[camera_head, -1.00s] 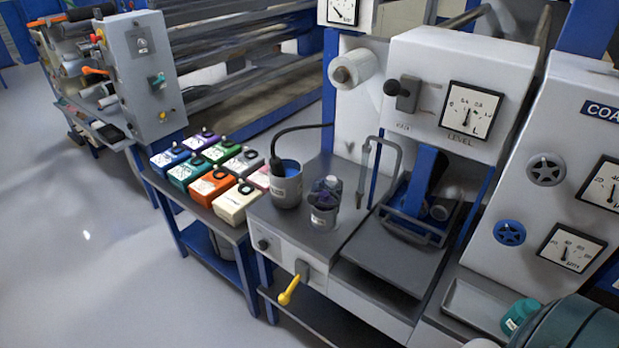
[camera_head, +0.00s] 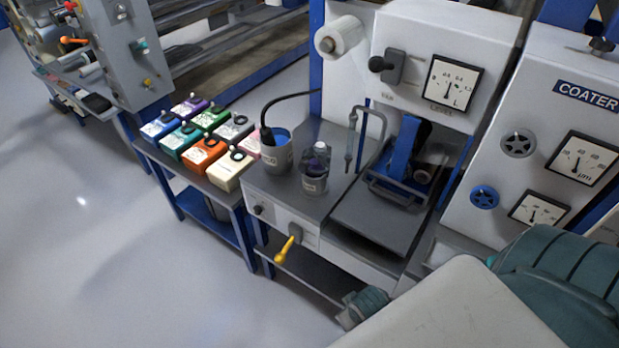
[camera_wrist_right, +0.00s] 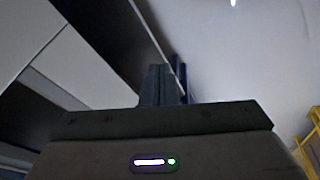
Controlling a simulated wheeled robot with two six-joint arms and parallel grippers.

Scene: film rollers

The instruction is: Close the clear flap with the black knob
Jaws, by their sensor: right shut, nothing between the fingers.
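Another dark knob-like part (camera_head: 602,45) is on top of the coater at the far right. My right gripper (camera_wrist_right: 158,84) points away from the wrist camera with its dark fingers together and nothing between them. My left gripper is in neither view.
A bench with a grey pot (camera_head: 275,152), a smaller dark cup (camera_head: 315,172) and a yellow-handled lever (camera_head: 285,250) stands centrally. Several coloured boxes (camera_head: 204,152) sit on a side table. The coater (camera_head: 560,140) is at the right. The floor (camera_head: 90,250) at left is clear.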

